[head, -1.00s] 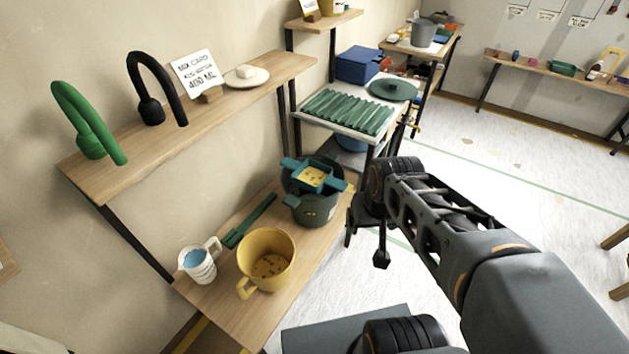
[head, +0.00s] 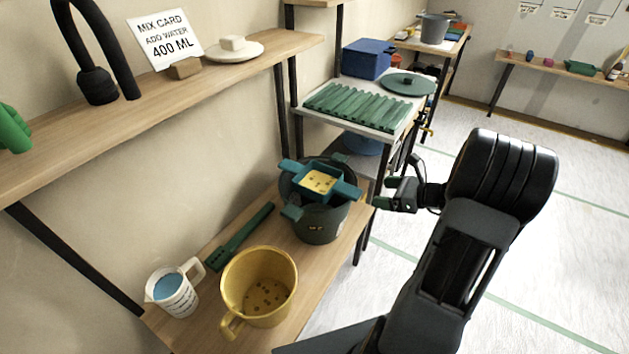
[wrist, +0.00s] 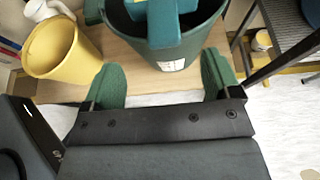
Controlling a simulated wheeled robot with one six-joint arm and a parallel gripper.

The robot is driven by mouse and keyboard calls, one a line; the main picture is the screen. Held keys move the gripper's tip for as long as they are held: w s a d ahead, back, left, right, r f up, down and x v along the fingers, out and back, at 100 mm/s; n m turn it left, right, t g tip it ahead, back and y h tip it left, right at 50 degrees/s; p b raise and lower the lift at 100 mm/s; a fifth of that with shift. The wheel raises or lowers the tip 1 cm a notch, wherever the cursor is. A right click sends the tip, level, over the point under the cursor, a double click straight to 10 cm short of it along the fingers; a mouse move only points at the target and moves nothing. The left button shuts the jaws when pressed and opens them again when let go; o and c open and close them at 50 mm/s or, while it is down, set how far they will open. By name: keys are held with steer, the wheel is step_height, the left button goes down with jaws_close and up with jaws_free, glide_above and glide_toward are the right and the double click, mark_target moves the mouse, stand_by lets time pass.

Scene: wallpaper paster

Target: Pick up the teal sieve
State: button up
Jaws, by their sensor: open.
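The teal sieve (head: 343,189) is square with a yellowish speckled mesh and two flat handles. It rests across the top of a dark green bucket (head: 318,223) on the lower wooden shelf. In the wrist view one sieve handle (wrist: 162,22) points toward me at the top, over the bucket's rim. My gripper (head: 378,192) is just right of the bucket and sieve, apart from them. In the wrist view my gripper (wrist: 162,84) has its two green fingers spread wide with nothing between them. The sieve's far part is out of the wrist view.
A yellow bucket (head: 240,292), a white jug (head: 176,296) of blue liquid and a green brush-like tool (head: 240,238) share the lower shelf (head: 212,330). An upper shelf (head: 215,72) hangs above. A rack with green corrugated sheet (head: 358,106) stands behind. The floor right is open.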

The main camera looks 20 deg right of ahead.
mark_target(350, 190)
steer(key=b+x, duration=0.1)
steer(key=x, duration=0.5)
steer(key=shift+w+a+f, duration=0.1)
steer(key=shift+w+f, duration=0.2)
steer(key=shift+b+x, duration=0.7)
steer(key=shift+x, duration=2)
steer(key=shift+s+f, duration=0.1)
steer(key=shift+f, duration=0.05)
steer(key=c, duration=1.1)
